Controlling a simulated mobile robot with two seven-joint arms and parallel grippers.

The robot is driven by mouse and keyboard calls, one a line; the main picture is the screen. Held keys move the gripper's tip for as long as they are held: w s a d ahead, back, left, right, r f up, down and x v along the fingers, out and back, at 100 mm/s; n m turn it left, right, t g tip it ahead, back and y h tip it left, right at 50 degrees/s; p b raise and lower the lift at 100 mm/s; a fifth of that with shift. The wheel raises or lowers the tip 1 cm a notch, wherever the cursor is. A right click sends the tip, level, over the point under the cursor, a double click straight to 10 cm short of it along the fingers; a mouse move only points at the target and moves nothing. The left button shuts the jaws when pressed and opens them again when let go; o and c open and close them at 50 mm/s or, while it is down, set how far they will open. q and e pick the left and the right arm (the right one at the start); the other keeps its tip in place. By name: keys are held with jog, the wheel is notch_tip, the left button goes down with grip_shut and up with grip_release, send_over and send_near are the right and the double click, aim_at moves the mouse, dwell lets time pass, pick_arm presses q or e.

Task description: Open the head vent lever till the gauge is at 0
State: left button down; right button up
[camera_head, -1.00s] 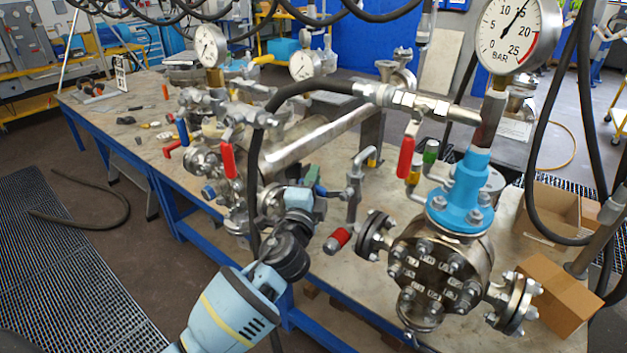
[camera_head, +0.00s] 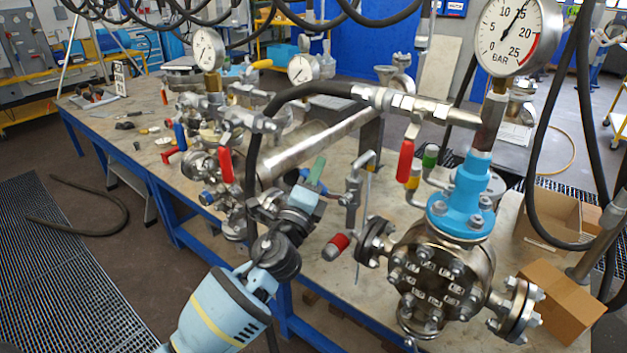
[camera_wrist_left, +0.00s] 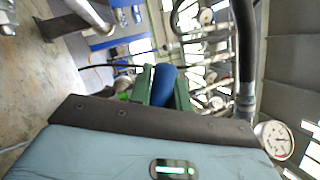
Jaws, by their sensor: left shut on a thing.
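My left gripper (camera_head: 318,178) has green fingers and is beside the gooseneck vent pipe (camera_head: 354,185). In the left wrist view, the fingers (camera_wrist_left: 166,88) are closed around a blue handle (camera_wrist_left: 163,84), which I take to be the vent lever. In the head view the gripper mostly hides this handle. The large BAR gauge (camera_head: 518,38) stands over the light-blue fitting (camera_head: 462,195) of the flanged vessel (camera_head: 430,275). Its needle points up and slightly right, below the 20 mark and well away from 0. A thin pale streak (camera_head: 363,220) hangs from the vent pipe's mouth. My right gripper is out of view.
Red-handled levers (camera_head: 404,161) and (camera_head: 225,165) hang near the black hose (camera_head: 285,100). A red grip (camera_head: 336,246) lies left of the vessel's flange. Two smaller gauges (camera_head: 208,48) and (camera_head: 303,68) stand farther back. A cardboard box (camera_head: 560,300) is at right.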

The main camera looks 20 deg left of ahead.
pick_arm(q)
jog(key=d+r+m+h, duration=0.1)
jog(key=m+h, duration=0.1)
jog(key=m, duration=0.3)
jog(key=s+d+r+m+h, duration=0.1)
jog(key=d+m+h, duration=0.1)
jog(key=m, duration=0.3)
jog(key=d+r+m+g+h, duration=0.1)
jog(key=d+r+m+h, duration=0.1)
jog(key=m+h, duration=0.2)
jog(key=shift+s+r+m, duration=0.1)
jog(key=shift+s+m, duration=0.3)
jog(key=shift+s+d+m+g+h+p, duration=0.2)
jog(key=shift+d+m+g+h, duration=0.25)
jog(key=shift+m, duration=0.7)
jog(key=shift+s+d+m+g+h+p, duration=0.2)
jog(key=shift+d+m+g+h, duration=0.25)
jog(key=shift+m, duration=0.7)
jog(key=shift+d, duration=0.1)
jog(key=c, duration=1.3)
grip_release()
